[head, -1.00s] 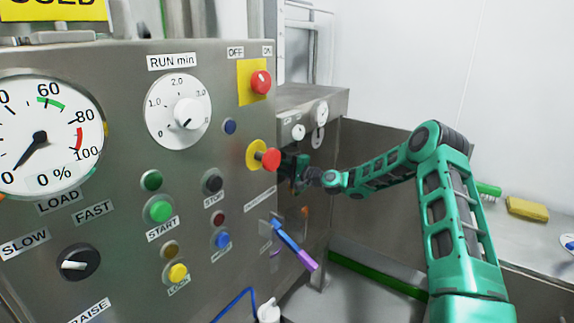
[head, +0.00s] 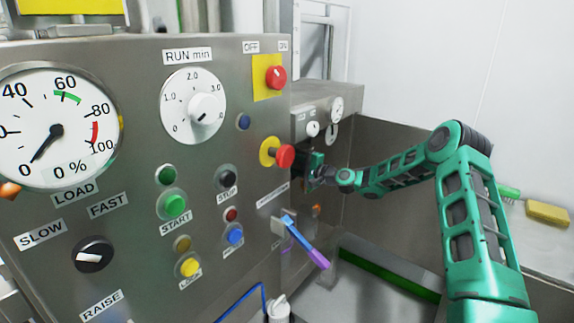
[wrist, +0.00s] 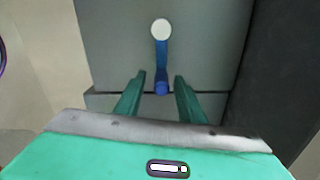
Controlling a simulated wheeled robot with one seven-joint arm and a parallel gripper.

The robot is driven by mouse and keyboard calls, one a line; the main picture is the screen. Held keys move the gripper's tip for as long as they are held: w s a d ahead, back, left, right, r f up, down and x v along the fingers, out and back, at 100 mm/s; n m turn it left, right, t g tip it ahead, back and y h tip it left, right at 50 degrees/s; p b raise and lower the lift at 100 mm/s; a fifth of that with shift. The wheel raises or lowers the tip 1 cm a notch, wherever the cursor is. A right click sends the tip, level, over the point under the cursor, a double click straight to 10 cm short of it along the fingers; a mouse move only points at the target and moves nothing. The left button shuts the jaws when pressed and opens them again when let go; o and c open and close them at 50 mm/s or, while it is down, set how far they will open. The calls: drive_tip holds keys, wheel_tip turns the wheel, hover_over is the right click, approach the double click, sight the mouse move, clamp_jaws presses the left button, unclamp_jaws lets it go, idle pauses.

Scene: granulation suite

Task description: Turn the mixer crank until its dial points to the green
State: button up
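In the wrist view a crank with a blue arm (wrist: 162,55) and a pale round hub (wrist: 161,29) sits on a grey face. The crank's blue knob (wrist: 161,88) lies between the two green fingers of my gripper (wrist: 159,95), with gaps on both sides; the gripper is open. In the head view my gripper (head: 310,168) is at the cabinet's recessed side section and hides the crank. The load dial (head: 56,130) has a green band near 60, and its needle points to 0. Small dials (head: 312,129) sit above my gripper; their readings are too small to tell.
A red stop button (head: 285,156) sticks out just left of my gripper. A blue lever with a purple end (head: 306,243) juts from the panel below. The panel holds a run timer knob (head: 205,108) and several buttons. A yellow block (head: 547,213) lies at right.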

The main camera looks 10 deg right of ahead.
drive_tip(key=v, duration=1)
drive_tip(key=shift+s+d, duration=0.2)
drive_tip(key=shift+d, duration=0.05)
drive_tip(key=s+f+n+g+h, duration=0.2)
drive_tip(key=s+n+g+h, duration=0.15)
drive_tip(key=s, duration=0.35)
drive_tip(key=s+f+n+g+h, duration=0.2)
drive_tip(key=s+n+g, duration=0.15)
drive_tip(key=s, duration=0.35)
drive_tip(key=s+d+r+g+h, duration=0.15)
drive_tip(key=s+d, duration=0.25)
drive_tip(key=s, duration=0.5)
drive_tip(key=s+d+r+g+h, duration=0.15)
drive_tip(key=s+d, duration=0.25)
drive_tip(key=s, duration=0.4)
drive_tip(key=s+d+r+g+h, duration=0.1)
drive_tip(key=s+d+r+h, duration=0.25)
drive_tip(key=s, duration=0.55)
drive_tip(key=s+d+m+g, duration=0.1)
drive_tip(key=s+g, duration=0.1)
drive_tip(key=s, duration=1.8)
drive_tip(key=shift+d+r+m+g, duration=0.3)
drive_tip(key=shift+d+r+g, duration=0.05)
drive_tip(key=shift+g, duration=0.05)
